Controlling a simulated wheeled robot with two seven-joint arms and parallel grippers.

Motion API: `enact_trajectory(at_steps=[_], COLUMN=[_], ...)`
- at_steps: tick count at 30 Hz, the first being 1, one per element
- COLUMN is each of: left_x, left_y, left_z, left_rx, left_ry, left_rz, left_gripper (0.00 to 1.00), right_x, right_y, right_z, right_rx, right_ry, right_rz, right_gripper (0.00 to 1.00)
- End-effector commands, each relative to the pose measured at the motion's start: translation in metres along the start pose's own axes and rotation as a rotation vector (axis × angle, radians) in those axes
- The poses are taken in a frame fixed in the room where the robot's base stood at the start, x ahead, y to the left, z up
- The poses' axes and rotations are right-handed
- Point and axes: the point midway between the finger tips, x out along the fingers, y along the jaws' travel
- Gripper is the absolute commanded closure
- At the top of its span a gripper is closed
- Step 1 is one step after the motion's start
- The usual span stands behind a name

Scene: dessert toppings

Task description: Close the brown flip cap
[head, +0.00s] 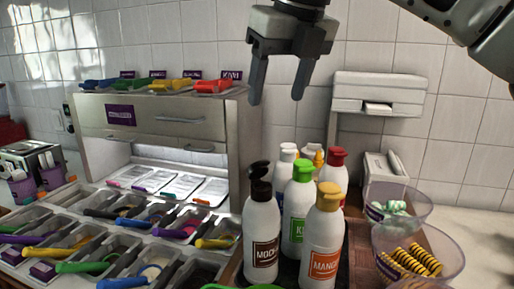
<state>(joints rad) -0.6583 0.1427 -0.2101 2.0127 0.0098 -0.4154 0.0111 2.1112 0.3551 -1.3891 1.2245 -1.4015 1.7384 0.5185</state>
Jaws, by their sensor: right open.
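The mocha bottle (261,235) stands upright among the sauce bottles, white with a dark brown label. Its brown flip cap (260,188) is at the top, and the lid part appears raised, standing up and tilted above the cap's base. My right gripper (276,99) hangs from the top of the head view, fingers pointing down, apart and empty. It is above the bottles in the picture and does not touch the cap. My left gripper is not in view.
A green-capped bottle (299,218) and a yellow-capped mango bottle (324,241) stand close on the right. A red-capped bottle (336,172) is behind. Clear bowls (454,262) stand at right. Topping bins with colored scoops fill the left. The space above the bottles is free.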

Motion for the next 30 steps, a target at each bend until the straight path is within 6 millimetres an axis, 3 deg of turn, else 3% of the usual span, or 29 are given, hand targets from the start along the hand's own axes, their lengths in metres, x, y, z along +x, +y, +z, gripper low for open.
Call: enact_trajectory(at_steps=[5,21,30], left_x=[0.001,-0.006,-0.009], left_y=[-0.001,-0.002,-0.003], left_z=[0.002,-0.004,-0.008], left_rx=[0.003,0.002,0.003], left_ry=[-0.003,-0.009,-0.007], left_rz=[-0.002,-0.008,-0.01], left_gripper=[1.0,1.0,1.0], right_x=[0.009,0.118,0.154], right_y=[-0.001,-0.002,-0.001], right_z=[0.0,0.0,0.0], right_rx=[0.048,0.044,0.043], right_ry=[0.001,0.004,0.001], right_rz=[-0.006,-0.004,-0.004], right_gripper=[0.39,0.39,0.39])
